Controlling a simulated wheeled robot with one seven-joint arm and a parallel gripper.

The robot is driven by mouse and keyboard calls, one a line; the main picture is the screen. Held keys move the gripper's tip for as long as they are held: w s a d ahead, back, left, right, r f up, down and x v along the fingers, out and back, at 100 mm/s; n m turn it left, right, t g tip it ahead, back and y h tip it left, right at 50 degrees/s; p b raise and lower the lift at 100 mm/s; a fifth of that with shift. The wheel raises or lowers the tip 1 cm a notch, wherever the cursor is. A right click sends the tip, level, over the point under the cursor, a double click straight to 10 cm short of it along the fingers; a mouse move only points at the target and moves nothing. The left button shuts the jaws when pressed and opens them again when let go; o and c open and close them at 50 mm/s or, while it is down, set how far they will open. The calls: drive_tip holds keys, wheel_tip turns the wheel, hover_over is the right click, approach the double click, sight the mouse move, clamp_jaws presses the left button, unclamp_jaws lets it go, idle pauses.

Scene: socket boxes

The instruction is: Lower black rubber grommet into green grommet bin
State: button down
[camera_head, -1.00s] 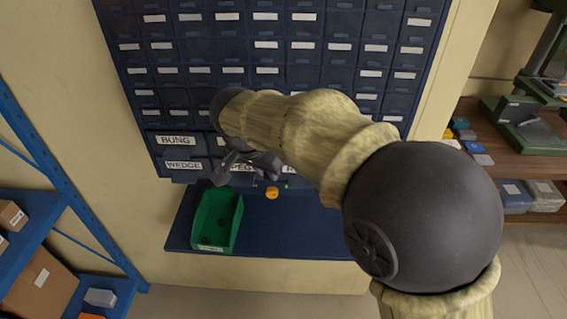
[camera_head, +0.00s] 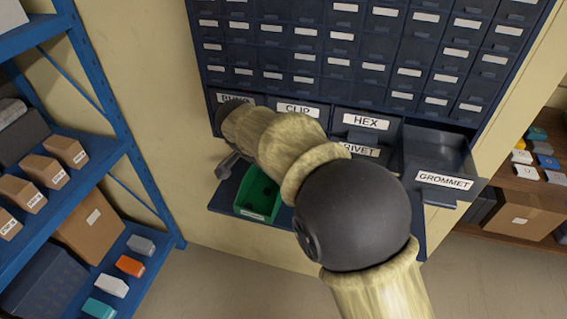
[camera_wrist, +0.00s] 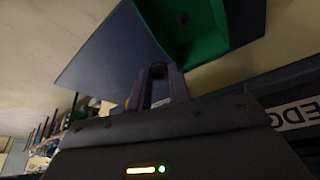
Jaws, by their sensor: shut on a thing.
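The green bin (camera_head: 250,206) stands on the blue shelf below the drawer cabinet, with dark pieces inside it. My gripper (camera_head: 226,168) is up and to the left of the bin in the head view, partly behind my arm. In the wrist view my gripper (camera_wrist: 158,88) is shut on the black rubber grommet (camera_wrist: 158,69), which shows as a dark round piece between the fingertips. The green bin (camera_wrist: 208,45) shows beyond the fingertips there, with a small dark piece on its floor. The grommet looks apart from the bin.
The open drawer labelled GROMMET (camera_head: 442,180) sticks out of the blue cabinet (camera_head: 345,62) at the right. A blue rack (camera_head: 100,160) with boxes stands at the left. The blue shelf (camera_head: 222,200) has little bare room left of the bin.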

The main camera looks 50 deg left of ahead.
drive_tip(key=shift+s+a+f, duration=0.3)
drive_tip(key=shift+a+f, duration=0.15)
drive_tip(key=shift+f, duration=0.1)
drive_tip(key=shift+s+a+f, duration=0.3)
drive_tip(key=shift+a+f, duration=0.1)
drive_tip(key=shift+f, duration=0.1)
drive_tip(key=shift+w, duration=0.45)
drive_tip(key=shift+s, duration=0.2)
drive_tip(key=shift+w, duration=0.15)
drive_tip(key=shift+f, duration=0.15)
